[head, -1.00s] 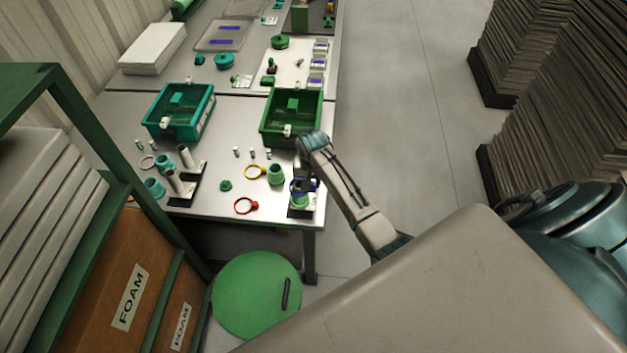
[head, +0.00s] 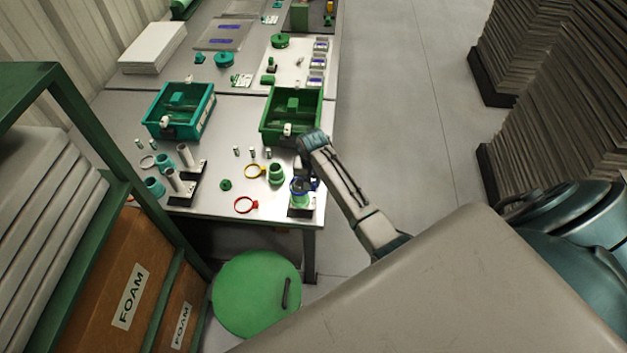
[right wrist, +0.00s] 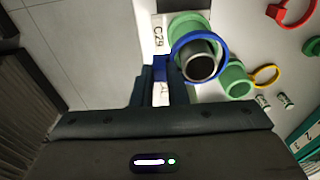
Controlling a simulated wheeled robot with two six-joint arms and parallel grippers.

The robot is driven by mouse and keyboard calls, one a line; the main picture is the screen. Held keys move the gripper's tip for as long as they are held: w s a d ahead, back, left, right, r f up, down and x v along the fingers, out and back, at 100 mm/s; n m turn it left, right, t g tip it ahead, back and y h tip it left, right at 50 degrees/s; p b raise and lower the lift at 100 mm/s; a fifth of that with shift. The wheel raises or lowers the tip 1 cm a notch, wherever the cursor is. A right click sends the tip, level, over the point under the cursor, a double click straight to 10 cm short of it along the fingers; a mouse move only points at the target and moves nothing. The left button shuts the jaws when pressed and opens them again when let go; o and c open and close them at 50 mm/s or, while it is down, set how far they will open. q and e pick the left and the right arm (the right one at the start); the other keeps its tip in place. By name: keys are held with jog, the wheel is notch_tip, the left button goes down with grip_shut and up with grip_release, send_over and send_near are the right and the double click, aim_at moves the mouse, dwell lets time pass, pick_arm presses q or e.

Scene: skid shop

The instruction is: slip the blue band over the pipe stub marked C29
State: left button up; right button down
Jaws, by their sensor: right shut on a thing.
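The blue band (right wrist: 226,50) is a ring with a small tab. My right gripper (right wrist: 161,88) is shut on that tab, beside the ring. In the right wrist view the ring encircles the dark open mouth of the green and grey pipe stub (right wrist: 185,24). Its height along the stub is hard to tell. The label C29 (right wrist: 158,36) lies beside the stub. In the head view the stub (head: 299,200) stands at the table's near right corner, with the blue band (head: 314,185) at its top and my right gripper (head: 304,172) just behind. My left gripper is not in view.
A red band (head: 246,205), a yellow band (head: 255,172) and a green pipe piece (head: 276,174) lie left of the stub. A green bin (head: 291,142) and a teal bin (head: 160,127) stand farther back. A green round lid (head: 256,295) is below the table's edge.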

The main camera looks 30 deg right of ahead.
aim_at(313, 188)
jog(key=shift+f, duration=0.95)
dwell(1.7)
jog(key=shift+f, duration=0.3)
jog(key=shift+f, duration=0.15)
dwell(0.3)
jog(key=shift+f, duration=0.35)
jog(key=shift+f, duration=0.7)
dwell(0.6)
jog(key=c, duration=1.4)
grip_release()
jog(key=shift+o, duration=0.2)
jog(key=shift+s, duration=0.15)
jog(key=shift+c, duration=0.5)
jog(key=o, duration=0.3)
